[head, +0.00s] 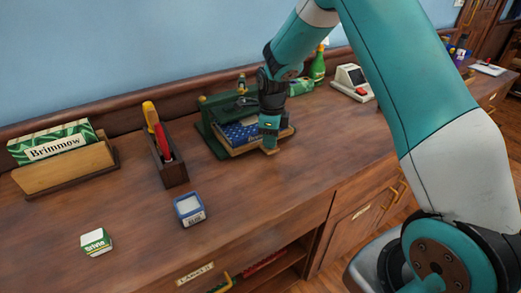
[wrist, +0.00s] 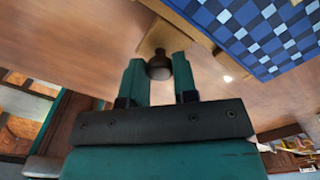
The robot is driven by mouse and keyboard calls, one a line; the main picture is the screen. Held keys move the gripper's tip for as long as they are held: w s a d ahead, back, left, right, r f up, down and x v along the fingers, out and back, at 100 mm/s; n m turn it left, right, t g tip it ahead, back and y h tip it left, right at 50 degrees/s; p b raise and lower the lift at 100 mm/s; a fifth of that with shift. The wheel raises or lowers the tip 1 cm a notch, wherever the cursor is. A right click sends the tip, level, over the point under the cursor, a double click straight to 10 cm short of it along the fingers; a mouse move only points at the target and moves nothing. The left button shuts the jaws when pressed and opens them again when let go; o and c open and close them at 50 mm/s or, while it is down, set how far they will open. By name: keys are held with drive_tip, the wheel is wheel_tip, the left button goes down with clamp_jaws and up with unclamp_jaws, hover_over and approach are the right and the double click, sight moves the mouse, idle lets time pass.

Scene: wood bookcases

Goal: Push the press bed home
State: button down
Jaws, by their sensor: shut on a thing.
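The press (head: 214,107) is a dark green frame standing on the wooden counter. Its wooden bed (head: 287,134) sticks out toward the front, with a blue checkered book (head: 238,132) lying on it. In the wrist view the blue checked cover (wrist: 265,35) fills the upper right, and the bed's wooden edge (wrist: 180,20) shows beside it. My gripper (head: 269,148) is at the front of the bed. In the wrist view my gripper (wrist: 159,68) is shut on a dark round knob (wrist: 159,64) at the bed's front edge. How far the bed sits inside the press is partly hidden by my arm.
Left of the press are a wooden tool box (head: 168,160) with screwdrivers and a holder with a green Brimmow box (head: 55,142). Behind are a green bottle (head: 318,65) and a white device (head: 352,82).

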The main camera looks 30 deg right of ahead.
drive_tip(key=shift+w, duration=0.3)
drive_tip(key=c, duration=0.9)
unclamp_jaws()
wheel_tip(320, 180, up, 18)
drive_tip(key=shift+f, duration=0.25)
drive_tip(key=shift+s, duration=0.1)
